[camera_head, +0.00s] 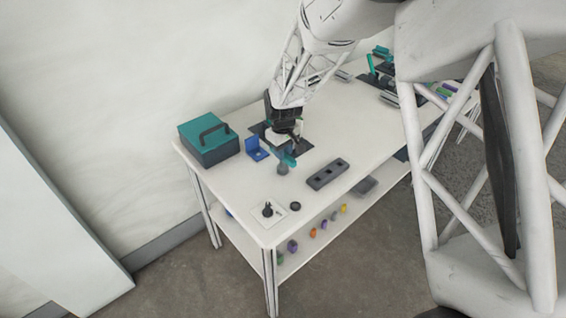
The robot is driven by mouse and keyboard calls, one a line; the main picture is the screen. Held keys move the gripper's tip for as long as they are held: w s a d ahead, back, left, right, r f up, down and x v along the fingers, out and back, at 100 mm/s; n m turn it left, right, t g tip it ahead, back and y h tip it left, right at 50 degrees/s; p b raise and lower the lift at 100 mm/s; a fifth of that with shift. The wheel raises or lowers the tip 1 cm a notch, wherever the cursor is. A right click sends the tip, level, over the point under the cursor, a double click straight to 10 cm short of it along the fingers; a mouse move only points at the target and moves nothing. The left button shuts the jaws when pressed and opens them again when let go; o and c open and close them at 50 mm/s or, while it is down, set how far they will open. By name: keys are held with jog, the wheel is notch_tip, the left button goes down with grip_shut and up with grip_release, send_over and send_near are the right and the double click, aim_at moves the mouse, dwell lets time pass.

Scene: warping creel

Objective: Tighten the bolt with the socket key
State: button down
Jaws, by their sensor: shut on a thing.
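My gripper (286,140) is over the table, above a dark plate, pointing down. It is shut on a teal piece (289,160), which looks like the socket key's handle; the fingertips are small and partly hidden. A small grey cylinder (282,169) is just below the teal piece; I cannot tell whether it is part of the key or touches it. I cannot make out the bolt; it may be hidden by the gripper or too small. A blue angle bracket (254,152) stands on the table just left of the gripper.
A teal and dark toolbox (207,146) stands at the table's left end. A dark block with holes (328,173) lies front right of the gripper. A small black part (268,209) and a black ring (295,206) are near the front corner of the white table (225,193).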

jog(key=shift+r, duration=1.45)
jog(key=shift+r, duration=2.05)
jog(key=w+d+r, duration=0.1)
jog(key=w, duration=0.6)
jog(key=w+d+r, duration=0.1)
jog(key=w+r, duration=0.1)
jog(key=w, duration=0.5)
jog(key=shift+d, duration=0.25)
jog(key=shift+s+f, duration=0.1)
jog(key=shift+f, duration=1.2)
jog(key=shift+f, duration=0.45)
jog(key=shift+f, duration=0.5)
